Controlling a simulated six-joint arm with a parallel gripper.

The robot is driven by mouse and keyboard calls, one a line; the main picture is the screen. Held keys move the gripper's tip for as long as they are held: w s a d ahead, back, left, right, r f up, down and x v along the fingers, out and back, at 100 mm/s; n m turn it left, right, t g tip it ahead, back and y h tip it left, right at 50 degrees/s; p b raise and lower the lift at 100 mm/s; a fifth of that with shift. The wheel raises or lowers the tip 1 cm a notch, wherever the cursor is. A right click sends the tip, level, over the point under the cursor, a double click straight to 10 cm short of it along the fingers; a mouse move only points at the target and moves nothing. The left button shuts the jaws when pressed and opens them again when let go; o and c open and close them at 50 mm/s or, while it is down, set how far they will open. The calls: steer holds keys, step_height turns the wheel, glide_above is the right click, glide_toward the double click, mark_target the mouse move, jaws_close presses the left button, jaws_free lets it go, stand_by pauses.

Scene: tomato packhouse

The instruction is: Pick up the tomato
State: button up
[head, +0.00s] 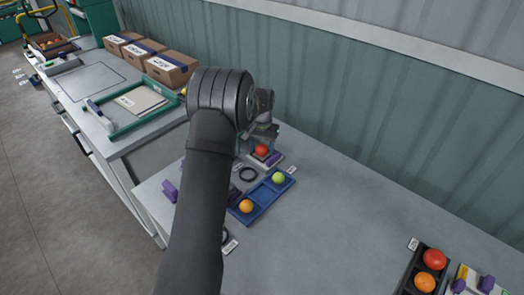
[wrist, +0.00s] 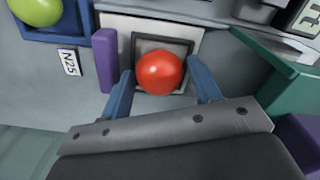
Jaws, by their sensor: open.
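A red tomato (wrist: 160,72) sits in a square dark-framed holder on a pale plate (wrist: 118,23) in the wrist view. It also shows in the head view (head: 262,150), under my gripper. My gripper (wrist: 166,88) is open, with one blue finger on each side of the tomato's near half. I cannot tell whether either finger touches it. In the head view my gripper (head: 262,138) is partly hidden by my own arm.
A blue tray (head: 262,197) holds a green tomato (head: 278,178) and an orange one (head: 246,206). A purple block (wrist: 105,60) stands close left of the holder in the wrist view. A dark tray (head: 408,283) with tomatoes is at the lower right. The table between is clear.

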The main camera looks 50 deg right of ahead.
steer(key=c, duration=0.5)
steer(key=shift+r, duration=0.15)
